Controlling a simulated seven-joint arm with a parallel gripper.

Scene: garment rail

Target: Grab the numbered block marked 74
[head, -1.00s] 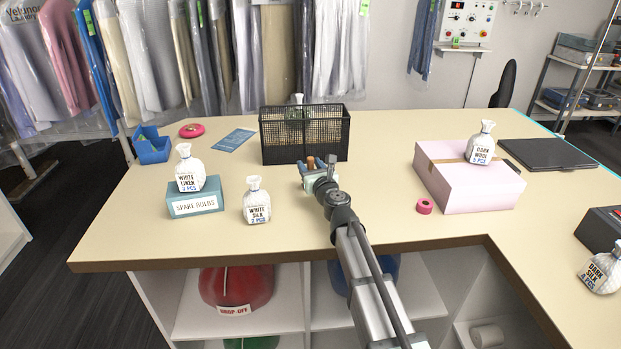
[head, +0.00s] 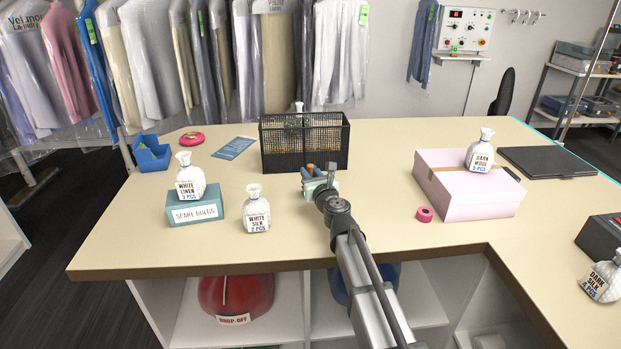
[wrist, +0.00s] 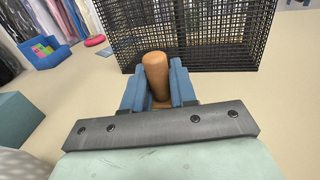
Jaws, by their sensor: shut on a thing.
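My gripper (head: 312,169) is above the counter, just in front of the black mesh basket (head: 305,142). Its blue fingers (wrist: 158,85) are shut on a brown, round-topped wooden piece (wrist: 156,72), which stands upright between them in the wrist view. A small brown part of it shows between the fingers in the head view. The lower part of the piece is hidden by the fingers and the gripper's dark bar. No number 74 is readable in either view, so I cannot tell whether this piece belongs to the block.
A white silk bag (head: 257,212) and a spare bulbs box (head: 194,208) with a white linen bag (head: 189,178) stand left. Counter between is clear.

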